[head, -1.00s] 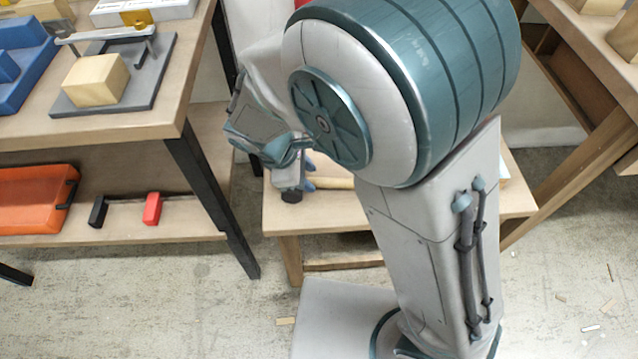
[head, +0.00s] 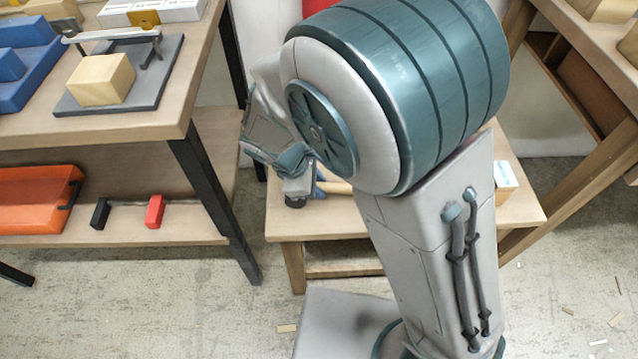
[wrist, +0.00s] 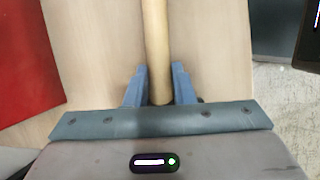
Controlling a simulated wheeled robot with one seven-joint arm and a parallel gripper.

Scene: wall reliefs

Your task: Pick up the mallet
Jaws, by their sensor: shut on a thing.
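In the wrist view a pale wooden handle (wrist: 156,50), seemingly the mallet's, runs up from between the two blue fingers of my gripper (wrist: 157,88). The fingers are shut on it. The mallet's head does not show in either view. In the head view a short piece of the handle (head: 338,188) shows beside my blue fingertips (head: 319,187), low over the small wooden bench (head: 320,222). My arm hides the rest. I cannot tell whether the handle still touches the bench.
A workbench (head: 150,132) at left carries a grey clamp board with a wooden block (head: 102,80). Its lower shelf holds an orange bin (head: 35,200) and a red-and-black item (head: 155,211). A small box (head: 505,178) sits at the small bench's right end. Another wooden table (head: 600,130) stands right.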

